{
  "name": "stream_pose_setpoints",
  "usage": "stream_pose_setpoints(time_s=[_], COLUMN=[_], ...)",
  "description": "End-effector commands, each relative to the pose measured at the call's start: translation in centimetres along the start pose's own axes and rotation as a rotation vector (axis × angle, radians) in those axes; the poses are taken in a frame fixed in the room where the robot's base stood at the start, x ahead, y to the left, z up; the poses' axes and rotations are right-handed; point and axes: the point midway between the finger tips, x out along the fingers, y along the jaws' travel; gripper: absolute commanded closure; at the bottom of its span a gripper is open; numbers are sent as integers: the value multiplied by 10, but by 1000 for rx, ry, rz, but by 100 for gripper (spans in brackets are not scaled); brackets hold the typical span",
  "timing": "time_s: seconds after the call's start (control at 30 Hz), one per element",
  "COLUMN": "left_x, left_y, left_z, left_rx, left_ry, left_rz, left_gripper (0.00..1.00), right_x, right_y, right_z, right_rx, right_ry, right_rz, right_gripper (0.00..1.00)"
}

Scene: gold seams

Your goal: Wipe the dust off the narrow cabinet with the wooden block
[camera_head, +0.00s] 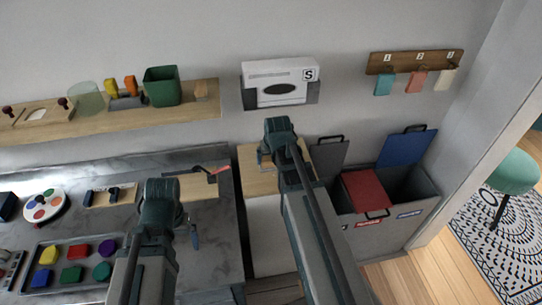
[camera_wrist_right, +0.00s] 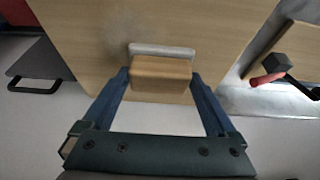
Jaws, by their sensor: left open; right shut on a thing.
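The narrow cabinet (camera_head: 254,180) has a light wooden top and a pale front, and stands between the counter and the bins. Its top fills much of the right wrist view (camera_wrist_right: 190,25). A faint greyish patch, which looks like dust, shows on that top (camera_wrist_right: 125,55). My right gripper (camera_head: 278,135) is over the cabinet top. In the right wrist view it is shut on the wooden block (camera_wrist_right: 161,70), which has a pale pad on its far side. I cannot tell whether the pad touches the top. My left gripper (camera_head: 160,195) is open over the counter.
The marble counter (camera_head: 215,235) at left holds a tray of coloured blocks (camera_head: 75,262) and a board with a red-handled tool (camera_head: 195,187). Bins with red (camera_head: 366,190) and blue (camera_head: 407,147) lids stand at right. A shelf (camera_head: 120,122) and white dispenser (camera_head: 281,82) are on the wall.

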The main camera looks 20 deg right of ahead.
Motion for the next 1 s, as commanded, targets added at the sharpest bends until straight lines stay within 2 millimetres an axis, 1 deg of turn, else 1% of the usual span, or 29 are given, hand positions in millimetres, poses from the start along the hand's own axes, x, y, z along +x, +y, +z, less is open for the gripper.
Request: stream_pose_setpoints(time_s=[0.17, 0.5, 0.8, 1.0], left_x=[1, 3, 3, 2], left_y=[0, 0, 0, 0], left_z=[0, 0, 0, 0], left_rx=[0, 0, 0, 0], left_ry=[0, 0, 0, 0], left_rz=[0, 0, 0, 0], left_gripper=[0, 0, 0, 0], right_x=[-2, -10, -12, -18], right_y=[0, 0, 0, 0], right_z=[6, 33, 37, 50], right_rx=[0, 0, 0, 0], right_ry=[0, 0, -2, -3], right_rz=[0, 0, 0, 0], right_gripper=[64, 64, 64, 64])
